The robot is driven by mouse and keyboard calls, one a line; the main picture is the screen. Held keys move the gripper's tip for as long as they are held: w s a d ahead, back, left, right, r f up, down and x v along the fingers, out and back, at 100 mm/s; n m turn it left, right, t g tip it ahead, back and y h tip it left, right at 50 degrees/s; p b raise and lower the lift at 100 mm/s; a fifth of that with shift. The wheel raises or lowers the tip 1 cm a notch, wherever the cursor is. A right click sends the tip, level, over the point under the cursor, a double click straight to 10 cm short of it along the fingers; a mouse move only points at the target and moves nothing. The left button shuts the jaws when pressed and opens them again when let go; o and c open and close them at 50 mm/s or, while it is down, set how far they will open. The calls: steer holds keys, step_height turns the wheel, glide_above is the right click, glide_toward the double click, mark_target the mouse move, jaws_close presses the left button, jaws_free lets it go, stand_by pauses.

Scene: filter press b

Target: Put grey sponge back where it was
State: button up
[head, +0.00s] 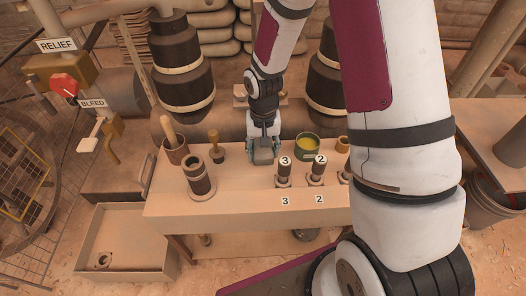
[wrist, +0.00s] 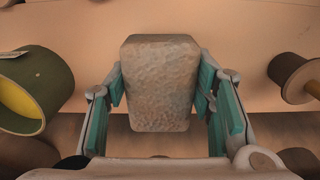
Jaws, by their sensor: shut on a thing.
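The grey sponge (wrist: 160,82) is a rounded block with a pitted face, between the two teal finger pads in the wrist view. My gripper (wrist: 163,92) is shut on it from both sides. In the head view my gripper (head: 264,142) is over the back middle of the bench (head: 238,205), and the sponge (head: 263,156) shows as a grey block at its lower end. I cannot tell whether the sponge touches the bench top. Part of it is hidden by the fingers.
Right of my gripper stands a green tin (head: 307,147) with yellow inside, with numbered plugs (head: 284,172) in front. To the left are a stamp-like wooden tool (head: 215,146), a brown pot (head: 174,149) and a dark cylinder (head: 197,175).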

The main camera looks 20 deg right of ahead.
mark_target(263, 149)
steer(key=shift+f, duration=0.15)
steer(key=o, duration=1)
step_height(263, 149, up, 12)
steer(key=p, duration=0.4)
steer(key=shift+r+p, duration=0.2)
steer(key=shift+p, duration=0.1)
steer(key=shift+r, duration=0.1)
